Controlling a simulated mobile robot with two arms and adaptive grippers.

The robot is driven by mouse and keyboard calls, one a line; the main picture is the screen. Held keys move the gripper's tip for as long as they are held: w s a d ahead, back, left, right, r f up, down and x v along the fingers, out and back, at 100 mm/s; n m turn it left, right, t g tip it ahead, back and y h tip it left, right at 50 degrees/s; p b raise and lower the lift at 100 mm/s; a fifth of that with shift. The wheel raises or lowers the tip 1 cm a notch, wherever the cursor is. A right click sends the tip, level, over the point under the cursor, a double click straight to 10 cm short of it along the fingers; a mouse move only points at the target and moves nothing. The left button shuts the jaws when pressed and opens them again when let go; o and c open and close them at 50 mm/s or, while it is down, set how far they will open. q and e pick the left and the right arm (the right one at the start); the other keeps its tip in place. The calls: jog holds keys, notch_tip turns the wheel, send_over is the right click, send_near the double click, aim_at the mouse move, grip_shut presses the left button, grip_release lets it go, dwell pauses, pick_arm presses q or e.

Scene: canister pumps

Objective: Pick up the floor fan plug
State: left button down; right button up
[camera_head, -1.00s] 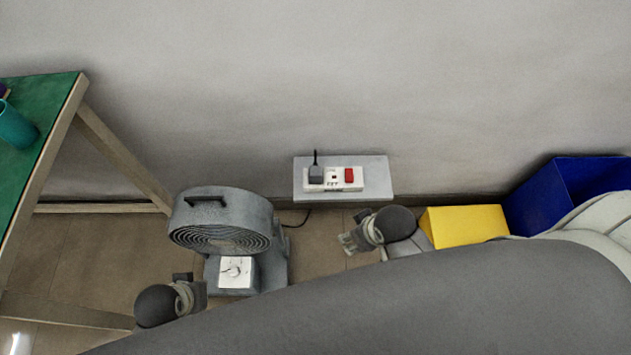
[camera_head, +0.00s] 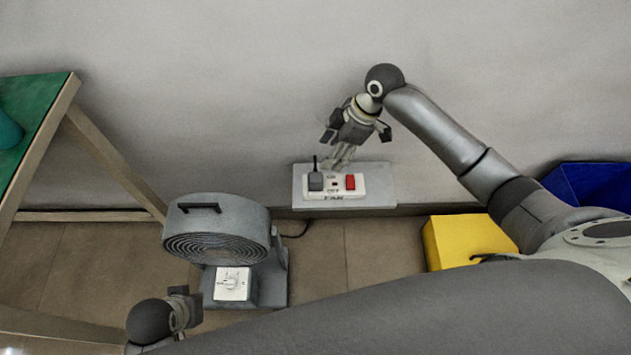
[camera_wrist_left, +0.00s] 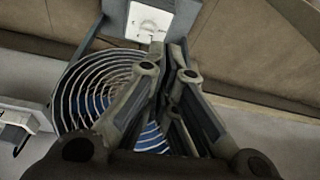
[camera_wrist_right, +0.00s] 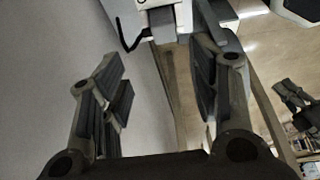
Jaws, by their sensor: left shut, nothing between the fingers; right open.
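The floor fan plug (camera_head: 316,181) is a dark grey block with a black cord rising from it. It sits in the left end of a white power strip (camera_head: 345,194) marked FAN. My right gripper (camera_head: 338,162) is above and behind the strip, fingers pointing down, open and empty. In the right wrist view the plug (camera_wrist_right: 163,28) shows at the top, beyond and between the open fingers (camera_wrist_right: 160,62); I see no contact. My left gripper (camera_head: 190,308) is low at the left beside the fan, shut and empty; its closed fingers (camera_wrist_left: 174,50) show in the left wrist view.
The strip rests on a grey wall shelf (camera_head: 378,172) and has a red switch (camera_head: 350,182). The grey floor fan (camera_head: 218,225) stands below left. A green table (camera_head: 40,100) is at the left; a yellow box (camera_head: 465,243) and a blue bin (camera_head: 590,185) are right.

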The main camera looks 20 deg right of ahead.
aim_at(316, 177)
jog(key=shift+b+x, duration=0.85)
jog(key=shift+x, duration=2.25)
jog(key=shift+s+b+x, duration=0.2)
jog(key=shift+b+x, duration=0.2)
jog(key=shift+x, duration=0.75)
jog(key=shift+s+b+x, duration=0.2)
jog(key=shift+b+x, duration=0.2)
jog(key=shift+x, duration=0.7)
pick_arm(q)
jog(key=v, duration=0.6)
jog(key=shift+r, duration=0.3)
pick_arm(e)
jog(key=shift+f, duration=0.1)
pick_arm(q)
jog(key=shift+a, duration=0.15)
pick_arm(e)
jog(key=shift+c, duration=0.5)
jog(key=c, duration=1)
jog(key=shift+d, duration=0.1)
